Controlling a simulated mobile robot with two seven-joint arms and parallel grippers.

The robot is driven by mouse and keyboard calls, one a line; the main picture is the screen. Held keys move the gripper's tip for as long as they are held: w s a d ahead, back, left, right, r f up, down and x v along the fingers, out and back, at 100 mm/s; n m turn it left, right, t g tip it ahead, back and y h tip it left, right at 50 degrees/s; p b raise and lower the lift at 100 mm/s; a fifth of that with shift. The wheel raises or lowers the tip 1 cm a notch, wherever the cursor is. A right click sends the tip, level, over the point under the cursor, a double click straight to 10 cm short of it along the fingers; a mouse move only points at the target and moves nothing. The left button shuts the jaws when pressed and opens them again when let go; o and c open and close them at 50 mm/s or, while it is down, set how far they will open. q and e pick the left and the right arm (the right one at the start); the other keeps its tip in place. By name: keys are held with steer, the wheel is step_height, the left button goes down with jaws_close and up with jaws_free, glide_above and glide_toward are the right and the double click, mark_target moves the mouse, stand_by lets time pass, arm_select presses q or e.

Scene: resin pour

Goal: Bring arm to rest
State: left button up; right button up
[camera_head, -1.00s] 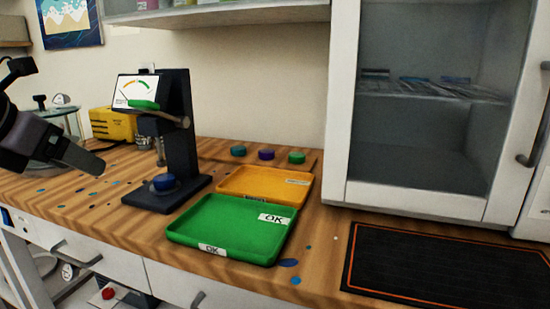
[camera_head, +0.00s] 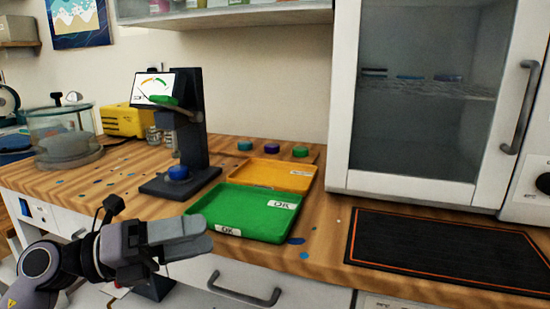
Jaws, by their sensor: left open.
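My left gripper (camera_head: 180,238) is at the lower left, in front of the bench's front edge and left of the green tray's near corner. It is open and nothing shows between its fingers. The arm behind it is bent at the lower left corner. My right gripper is not in view.
A dark gauge stand (camera_head: 192,130) holds a blue puck (camera_head: 178,172) on its base. A green OK tray (camera_head: 245,212), an orange tray (camera_head: 272,175) and three coloured pucks (camera_head: 272,151) are to its right. A black mat (camera_head: 445,250) lies at right. A drawer handle (camera_head: 243,291) sticks out below.

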arm_select(q)
steer(key=a+f+n+t+y, duration=0.3)
steer(key=f+n+t+y, duration=0.35)
steer(key=n, duration=0.75)
steer(key=a+f+n+t+y, duration=0.4)
steer(key=f+n+t, duration=0.45)
steer(key=n, duration=0.45)
steer(key=s+f+n+g+y, duration=0.3)
steer(key=s+f+n+g, duration=0.3)
steer(key=f, duration=0.5)
steer(key=s+f+n+g+y, duration=0.2)
steer(key=s+f+n+g, duration=0.15)
steer(key=s+f, duration=0.6)
step_height(320, 180, up, 13)
steer(key=a+p, duration=0.1)
steer(key=p, duration=1.7)
steer(key=shift+s+a+r+n, duration=0.2)
steer(key=shift+s+n, duration=0.15)
steer(key=shift+n, duration=0.1)
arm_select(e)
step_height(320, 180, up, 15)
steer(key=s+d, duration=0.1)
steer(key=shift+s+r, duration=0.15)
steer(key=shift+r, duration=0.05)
